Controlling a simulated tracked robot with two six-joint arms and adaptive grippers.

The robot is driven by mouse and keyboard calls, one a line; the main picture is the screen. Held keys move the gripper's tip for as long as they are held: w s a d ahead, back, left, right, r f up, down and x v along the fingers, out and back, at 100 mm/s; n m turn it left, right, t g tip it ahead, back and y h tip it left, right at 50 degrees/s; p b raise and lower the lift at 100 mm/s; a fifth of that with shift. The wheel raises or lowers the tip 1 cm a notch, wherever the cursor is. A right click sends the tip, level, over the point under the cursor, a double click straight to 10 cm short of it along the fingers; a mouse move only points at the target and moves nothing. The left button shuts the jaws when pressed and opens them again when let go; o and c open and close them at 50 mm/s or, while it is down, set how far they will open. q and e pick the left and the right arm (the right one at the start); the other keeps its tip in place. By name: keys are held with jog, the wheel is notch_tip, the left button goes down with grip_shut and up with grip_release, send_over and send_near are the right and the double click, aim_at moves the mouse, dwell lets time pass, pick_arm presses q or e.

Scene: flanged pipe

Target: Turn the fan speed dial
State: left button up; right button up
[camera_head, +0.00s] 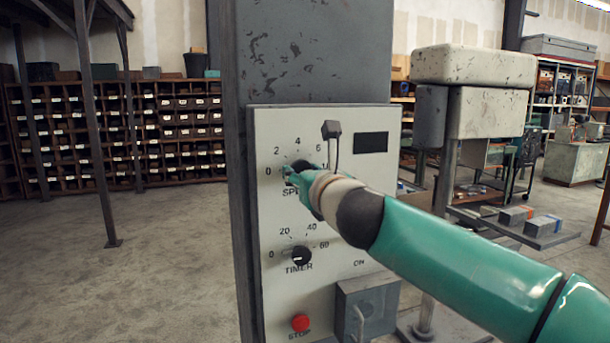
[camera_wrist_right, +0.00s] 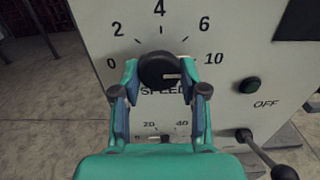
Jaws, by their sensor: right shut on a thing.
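The black speed dial (camera_head: 300,168) is on the light grey control panel (camera_head: 330,240), with a number scale from 0 to 10 around it. In the wrist view the dial (camera_wrist_right: 158,69) sits between the two fingers of my right gripper (camera_wrist_right: 158,78), which is shut on it from both sides. In the head view my right gripper (camera_head: 300,180) and wrist cover part of the dial and its label. I cannot clearly tell which number the dial points to. My left gripper is not in view.
The timer dial (camera_head: 301,255) is below, with a red stop button (camera_head: 300,322) under it. A lever (camera_head: 332,140) and a dark display (camera_head: 371,143) are at the upper right. A grey box (camera_head: 367,308) sticks out at the lower right. The floor to the left is clear.

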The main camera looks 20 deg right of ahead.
jog(key=o, duration=1.1)
jog(key=shift+o, duration=0.2)
jog(key=s, duration=1.2)
jog(key=shift+d, duration=0.2)
